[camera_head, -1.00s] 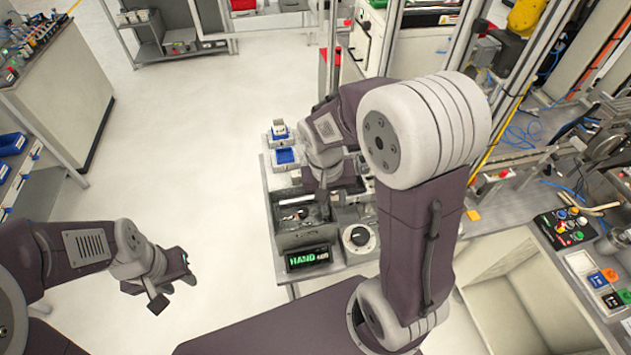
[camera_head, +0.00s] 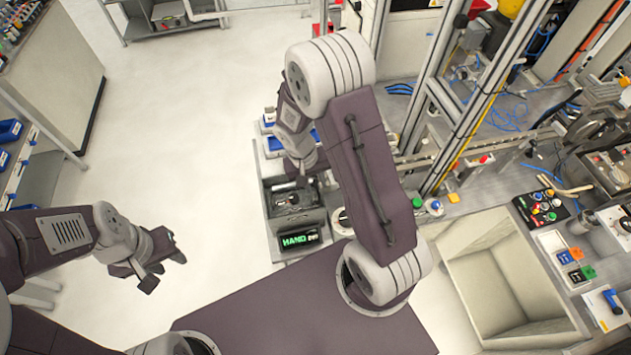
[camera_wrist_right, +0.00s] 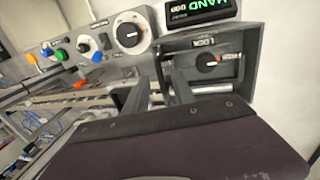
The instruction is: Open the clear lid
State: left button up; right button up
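A grey box (camera_head: 290,235) stands on the bench below my right arm, its dark open-looking top holding a rotary switch (camera_wrist_right: 211,59) under a small label (camera_wrist_right: 202,43). I cannot make out the clear lid's outline; it may be over this switch. My right gripper (camera_wrist_right: 160,82) has two dark fingers apart, pointing at the box's near edge with nothing visible between them. In the head view the right gripper (camera_head: 303,177) is over the box, partly hidden by my arm. My left gripper (camera_head: 166,270) is open and empty over the floor, far left of the box.
A lit HAND display (camera_head: 299,239) sits on the box's front. A round dial (camera_wrist_right: 130,33) and several coloured buttons are beside it. Blue-topped parts (camera_head: 276,145) stand behind. A large beige bin (camera_head: 490,280) is at right. The floor at left is clear.

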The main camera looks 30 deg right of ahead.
jog(key=shift+f, duration=0.4)
jog(key=shift+s, duration=0.1)
grip_shut()
dwell(1.1)
